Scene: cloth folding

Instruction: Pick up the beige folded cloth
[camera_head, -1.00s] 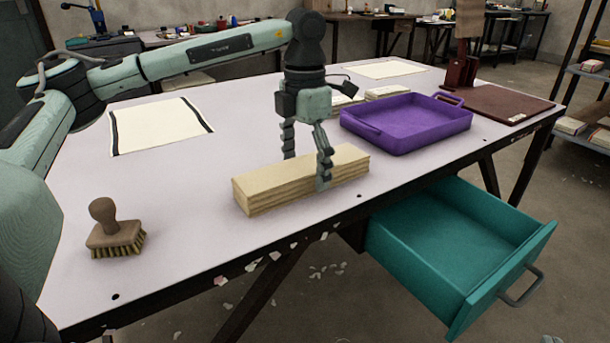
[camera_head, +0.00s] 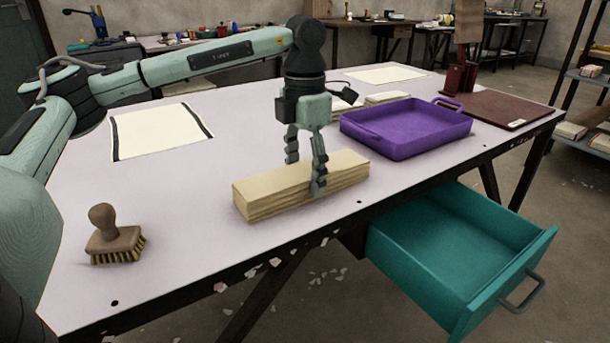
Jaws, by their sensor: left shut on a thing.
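The beige folded cloth (camera_head: 264,194) lies on the pale table as a long layered block near the front edge. My left gripper (camera_head: 306,177) points down over it from above. Its fingers are shut on the cloth across its width, one finger on the near side and the other at the far side, partly hidden behind the cloth. The cloth appears to rest on the table. My right gripper is not in view.
A purple tray (camera_head: 380,143) stands right of the cloth, with smaller folded cloths (camera_head: 388,97) behind it. A wooden brush (camera_head: 115,237) stands front left. A flat cream cloth (camera_head: 158,131) lies at back left. An open teal drawer (camera_head: 435,258) juts out below the table's front edge.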

